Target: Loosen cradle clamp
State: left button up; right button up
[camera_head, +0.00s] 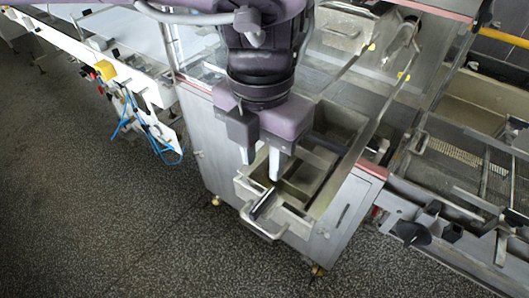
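My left gripper (261,166) reaches down from the top over a steel machine cabinet (218,158). Its two pale fingers are apart with nothing seen between them. Below the fingers is an open steel tray (298,226) with a bar-shaped handle (262,232) at its front. A narrow dark-edged bar (263,205) lies across the tray near the fingertips; I cannot tell whether they touch it. I cannot single out the cradle clamp with certainty. My gripper and wrist hide part of the cabinet top. My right gripper is not in view.
A mesh conveyor (455,160) runs along the right, with a black knob (412,233) on its near side. A white-framed line (75,50) with blue hoses (128,118) and a yellow part (105,69) stands at left. The dark speckled floor (110,220) is clear.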

aim_at(263, 199)
pick_arm(q)
jog(key=s+f, duration=0.2)
jog(key=f, duration=0.1)
jog(key=shift+s+f+p, duration=0.15)
jog(key=shift+s+p, duration=0.15)
jog(key=shift+p, duration=0.1)
notch_tip(263, 199, down, 2)
jog(key=shift+w+f, duration=0.1)
jog(key=shift+f, duration=0.15)
jog(key=shift+w+f+p, duration=0.3)
jog(key=shift+w+f, duration=0.1)
jog(key=shift+f, duration=0.45)
jog(key=shift+s, duration=0.1)
jog(key=shift+c, duration=0.8)
grip_shut()
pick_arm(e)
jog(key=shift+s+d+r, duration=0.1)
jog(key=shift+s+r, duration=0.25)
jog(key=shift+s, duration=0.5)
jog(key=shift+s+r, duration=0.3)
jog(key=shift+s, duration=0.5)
